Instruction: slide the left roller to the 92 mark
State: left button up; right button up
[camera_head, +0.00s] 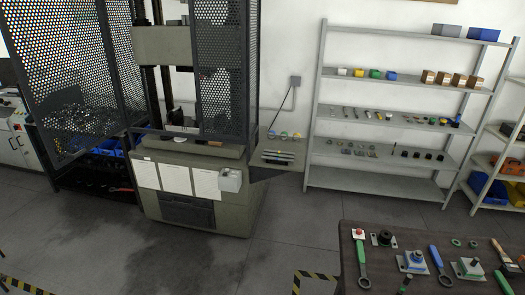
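The tensile frame (196,222) stands at the left-centre with a beige base. Its upper beam (160,46) shows between dark perforated guard panels, one of which (226,65) is on the right of the opening. Small dark fixture parts (178,115) sit in the opening above the base, too small and shaded to make out. I cannot tell the left roller or any 92 mark apart. Neither of my grippers is in view.
A table (352,252) with tools and fixtures stands at the lower right. A grey shelf rack (317,100) with small parts stands at the back wall. A side ledge (262,160) juts from the frame's right. The grey floor (275,245) between frame and table is clear.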

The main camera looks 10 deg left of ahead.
aim_at(175, 115)
jog(key=i+j, duration=0.35)
jog(key=i, duration=0.15)
jog(key=i+j+z, duration=0.1)
jog(key=i+j, duration=0.25)
jog(key=i, duration=0.2)
jog(key=i+j, duration=0.4)
jog(key=i, duration=0.45)
jog(key=l+u, duration=0.1)
jog(key=u, duration=1.15)
jog(key=i+j+z, duration=0.1)
jog(key=i, duration=0.25)
jog(key=i+j+z, duration=0.1)
jog(key=i+j, duration=0.2)
jog(key=i, duration=0.05)
